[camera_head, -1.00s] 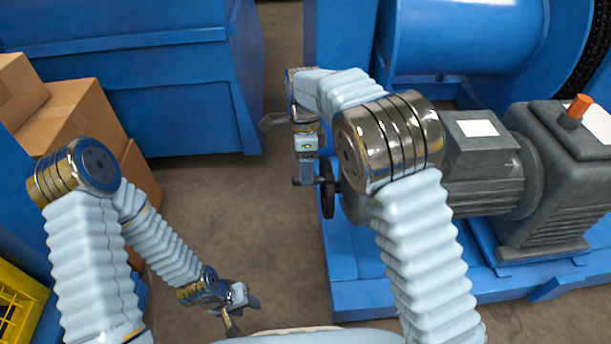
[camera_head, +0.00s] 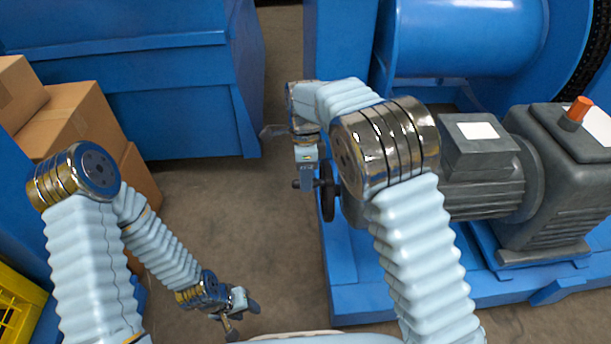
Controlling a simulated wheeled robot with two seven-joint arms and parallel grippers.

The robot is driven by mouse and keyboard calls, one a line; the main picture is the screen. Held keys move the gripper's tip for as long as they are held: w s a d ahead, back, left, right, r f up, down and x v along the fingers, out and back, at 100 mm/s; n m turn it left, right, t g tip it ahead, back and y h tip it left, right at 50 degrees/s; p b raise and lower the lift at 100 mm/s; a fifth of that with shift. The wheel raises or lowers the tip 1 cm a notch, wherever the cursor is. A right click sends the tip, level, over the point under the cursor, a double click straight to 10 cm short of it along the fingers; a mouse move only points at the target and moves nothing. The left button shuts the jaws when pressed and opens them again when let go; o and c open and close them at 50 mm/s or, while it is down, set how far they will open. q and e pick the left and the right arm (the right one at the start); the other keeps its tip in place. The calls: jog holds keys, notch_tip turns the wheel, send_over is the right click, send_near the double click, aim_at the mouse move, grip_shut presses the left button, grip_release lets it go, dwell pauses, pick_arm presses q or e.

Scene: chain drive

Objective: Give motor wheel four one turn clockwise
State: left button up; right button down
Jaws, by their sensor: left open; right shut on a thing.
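The motor wheel, a black handwheel (camera_head: 328,201), stands upright and edge-on at the left end of the grey motor (camera_head: 480,180). My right gripper (camera_head: 304,184) is at the left side of the wheel, shut on a part of it, likely its handle; the fingers and my arm hide the exact grip. My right arm also covers part of the motor's left end. My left gripper (camera_head: 240,312) is open and empty, low over the floor at the bottom of the picture, well away from the wheel. No number on the wheel is readable.
The motor sits on a blue base frame (camera_head: 350,290) beside a dark gearbox (camera_head: 550,200) with an orange cap (camera_head: 578,108). Cardboard boxes (camera_head: 75,125) and a yellow crate (camera_head: 18,318) are at left. A blue bin (camera_head: 170,110) stands behind. Floor between is clear.

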jog(key=s+f+t+b, duration=0.3)
jog(key=s+t, duration=0.1)
jog(key=s, duration=0.1)
jog(key=shift+s+f, duration=0.15)
jog(key=shift+f, duration=0.2)
dwell(0.6)
